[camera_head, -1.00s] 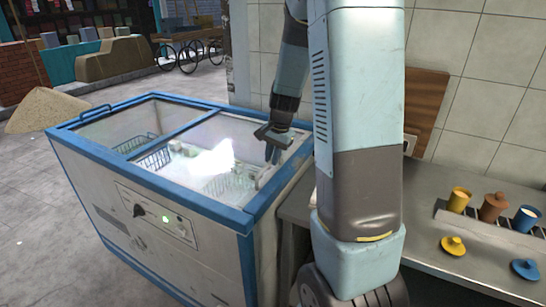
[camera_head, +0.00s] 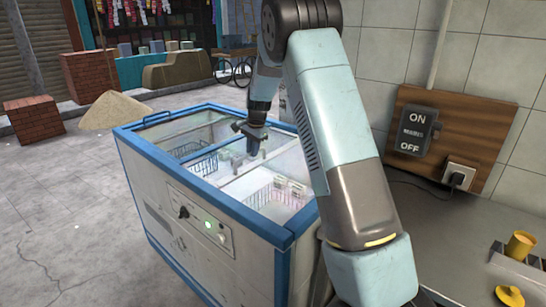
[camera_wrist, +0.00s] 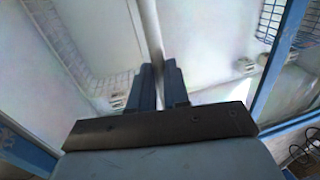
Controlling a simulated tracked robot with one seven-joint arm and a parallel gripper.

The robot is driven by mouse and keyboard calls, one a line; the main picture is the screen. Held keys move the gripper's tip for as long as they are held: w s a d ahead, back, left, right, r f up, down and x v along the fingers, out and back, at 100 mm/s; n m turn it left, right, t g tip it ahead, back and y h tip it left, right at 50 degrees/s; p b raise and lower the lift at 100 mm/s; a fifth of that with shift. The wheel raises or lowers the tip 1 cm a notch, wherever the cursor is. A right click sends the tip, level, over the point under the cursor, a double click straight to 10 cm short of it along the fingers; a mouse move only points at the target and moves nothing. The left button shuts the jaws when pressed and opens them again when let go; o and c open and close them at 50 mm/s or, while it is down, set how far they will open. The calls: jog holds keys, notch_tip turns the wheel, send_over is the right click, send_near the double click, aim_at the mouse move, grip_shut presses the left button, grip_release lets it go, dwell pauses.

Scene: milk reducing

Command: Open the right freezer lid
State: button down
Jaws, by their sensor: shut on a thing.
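The chest freezer (camera_head: 205,205) has a blue frame and a glass top, and stands left of my arm in the head view. My gripper (camera_head: 252,147) is over the middle of its top. The right lid (camera_head: 236,172) appears slid left, with its edge near my gripper, and the right end of the freezer looks uncovered. In the wrist view my gripper (camera_wrist: 158,82) has its dark blue fingers shut on a pale bar (camera_wrist: 149,32), which looks like the lid's handle. The exact grip point is hidden in the head view.
Wire baskets (camera_head: 268,193) are inside the freezer. An ON/OFF switch (camera_head: 415,130) and plugged socket (camera_head: 459,176) are on a wooden wall board.

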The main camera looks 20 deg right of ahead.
jog(key=w, duration=0.1)
jog(key=w+a, duration=0.1)
jog(key=w, duration=0.2)
jog(key=shift+a, duration=0.3)
jog(key=shift+w+a, duration=0.5)
jog(key=shift+a, duration=0.1)
jog(key=c, duration=1.4)
grip_release()
jog(key=o, duration=0.3)
notch_tip(320, 180, up, 13)
jog(key=s+d, duration=0.1)
jog(key=s, duration=0.1)
jog(key=shift+s+d+r, duration=0.15)
jog(key=shift+r, duration=0.05)
